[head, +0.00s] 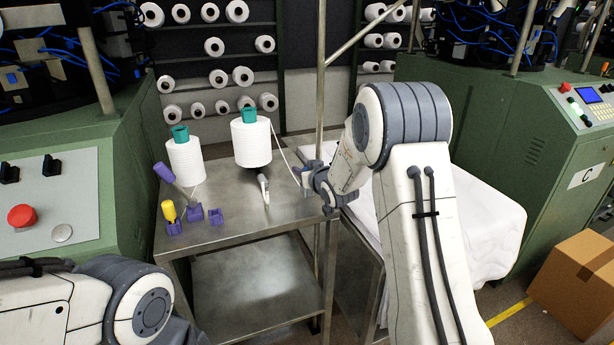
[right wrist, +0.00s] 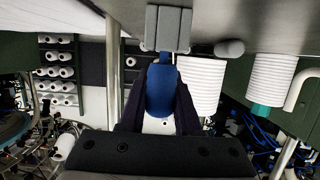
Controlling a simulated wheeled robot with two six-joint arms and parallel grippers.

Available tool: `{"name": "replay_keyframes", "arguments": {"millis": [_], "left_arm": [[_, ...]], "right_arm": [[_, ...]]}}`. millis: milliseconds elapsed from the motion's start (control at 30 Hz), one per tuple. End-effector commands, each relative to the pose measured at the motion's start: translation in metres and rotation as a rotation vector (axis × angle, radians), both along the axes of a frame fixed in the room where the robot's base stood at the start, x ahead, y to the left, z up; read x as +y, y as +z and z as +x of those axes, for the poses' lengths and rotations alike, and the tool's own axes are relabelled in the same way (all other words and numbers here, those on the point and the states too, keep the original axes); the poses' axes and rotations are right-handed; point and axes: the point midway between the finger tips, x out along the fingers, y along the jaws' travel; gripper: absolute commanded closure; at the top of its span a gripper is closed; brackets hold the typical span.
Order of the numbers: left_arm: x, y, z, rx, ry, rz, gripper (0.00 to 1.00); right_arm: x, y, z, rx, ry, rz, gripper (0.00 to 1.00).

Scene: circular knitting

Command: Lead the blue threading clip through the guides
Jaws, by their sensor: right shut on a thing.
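The blue threading clip (right wrist: 161,90) is held between the dark fingers of my right gripper (right wrist: 158,104), seen in the right wrist view. In the head view my right gripper (head: 308,178) is near the right edge of the metal table, beside an upright metal pole (head: 320,105). A white yarn (head: 285,150) runs from the right cone (head: 251,143) toward this gripper. A grey block (right wrist: 167,28) is just beyond the clip in the wrist view; I cannot tell whether they touch. I cannot clearly make out the guides. My left gripper is out of view.
The metal table (head: 262,212) also carries a left cone (head: 186,162), a purple-and-grey tool (head: 175,180), a yellow-topped piece (head: 169,210) and a small purple holder (head: 215,216). Green machines stand on both sides. A cardboard box (head: 572,285) is at the lower right.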

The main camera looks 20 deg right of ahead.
Motion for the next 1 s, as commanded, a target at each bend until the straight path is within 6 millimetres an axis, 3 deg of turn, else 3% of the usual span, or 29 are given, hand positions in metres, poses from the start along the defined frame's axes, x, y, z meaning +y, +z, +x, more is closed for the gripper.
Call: {"name": "replay_keyframes", "arguments": {"millis": [267,467,800,1000], "left_arm": [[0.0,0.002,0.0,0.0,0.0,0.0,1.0],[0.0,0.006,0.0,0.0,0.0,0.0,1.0],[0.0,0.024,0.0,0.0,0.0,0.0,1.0],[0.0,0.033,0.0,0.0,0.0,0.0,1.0]], "right_arm": [[0.0,0.01,0.0,-0.002,0.0,-0.001,1.0],[0.0,0.042,0.0,-0.006,0.001,-0.002,1.0],[-0.064,0.087,-0.032,-0.002,-0.006,-0.002,1.0],[-0.092,0.104,-0.047,-0.001,-0.004,-0.001,1.0]]}}
